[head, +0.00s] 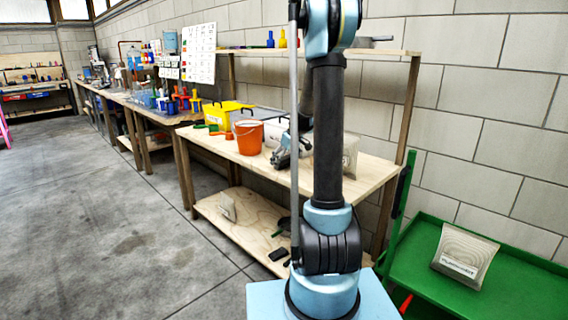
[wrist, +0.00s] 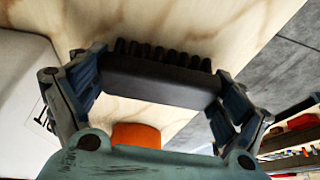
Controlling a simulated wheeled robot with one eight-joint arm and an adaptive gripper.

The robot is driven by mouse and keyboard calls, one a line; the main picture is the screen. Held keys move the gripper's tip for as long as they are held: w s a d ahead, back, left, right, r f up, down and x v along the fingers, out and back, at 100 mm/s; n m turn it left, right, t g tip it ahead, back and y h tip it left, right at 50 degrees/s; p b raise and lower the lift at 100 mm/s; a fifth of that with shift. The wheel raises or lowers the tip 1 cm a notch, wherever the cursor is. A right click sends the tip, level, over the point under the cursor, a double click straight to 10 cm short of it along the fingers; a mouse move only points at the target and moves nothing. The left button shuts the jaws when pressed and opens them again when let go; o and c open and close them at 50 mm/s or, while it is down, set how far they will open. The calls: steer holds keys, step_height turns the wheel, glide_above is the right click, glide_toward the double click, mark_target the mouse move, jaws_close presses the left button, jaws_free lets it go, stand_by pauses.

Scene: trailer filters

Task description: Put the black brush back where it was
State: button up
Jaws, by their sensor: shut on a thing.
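The black brush (wrist: 160,82) lies across the jaws of my gripper (wrist: 162,92) in the wrist view, gripped at both ends. Its short dark bristles point to the top of that picture. Pale wood lies behind it; I cannot tell whether the brush touches it. In the head view my gripper (head: 282,155) is over the workbench (head: 345,181), just right of the orange bucket (head: 249,138). The brush cannot be made out there, and my arm hides part of the bench.
The white box (head: 273,131) is close behind my gripper; a yellow box (head: 228,114) stands farther left. A paper-like bag (head: 349,153) is right of my arm. The lower shelf (head: 240,222) holds small dark items. A green cart (head: 500,285) stands at the right.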

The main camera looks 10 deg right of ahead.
steer(key=o, duration=1.1)
steer(key=v, duration=1.2)
steer(key=s+a+m, duration=0.2)
steer(key=s, duration=1)
steer(key=s+f+m+h, duration=0.1)
steer(key=s+f, duration=0.3)
steer(key=s, duration=0.5)
steer(key=s+f+m+g+h, duration=0.1)
steer(key=s+f, duration=0.3)
steer(key=s, duration=0.6)
steer(key=s+f+m, duration=0.3)
steer(key=s+f, duration=0.1)
steer(key=s, duration=0.5)
steer(key=shift+s+a+h, duration=0.3)
steer(key=shift+a+h, duration=0.1)
